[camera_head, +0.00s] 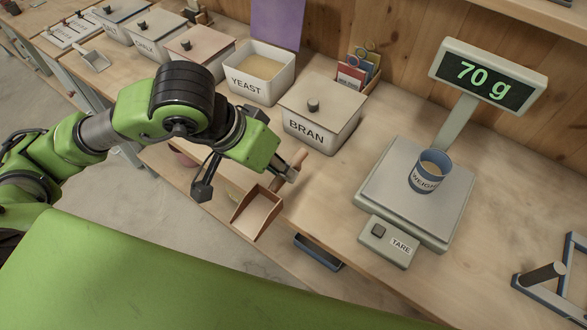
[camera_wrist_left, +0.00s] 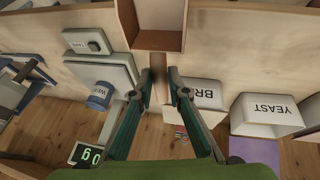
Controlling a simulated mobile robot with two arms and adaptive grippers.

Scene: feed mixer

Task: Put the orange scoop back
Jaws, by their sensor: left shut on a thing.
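The orange scoop (camera_head: 257,211) is a tan-orange, square, open-topped pan with a light wooden handle. My left gripper (camera_head: 289,171) is shut on its handle and holds it near the front edge of the bench, in front of the BRAN bin. The pan hangs toward the lower left of the gripper. In the left wrist view the scoop (camera_wrist_left: 155,42) is at the top middle, with the handle between the fingers of my left gripper (camera_wrist_left: 160,82). The pan looks empty. My right gripper is not in view.
A lidded BRAN bin (camera_head: 314,110) and an open YEAST bin (camera_head: 248,86) stand behind the gripper. The scale (camera_head: 395,165) holds a blue cup (camera_head: 431,165); its display (camera_head: 487,77) reads 70 g. A grey scoop (camera_head: 96,60) lies at far left. A blue-grey frame (camera_head: 548,280) stands at right.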

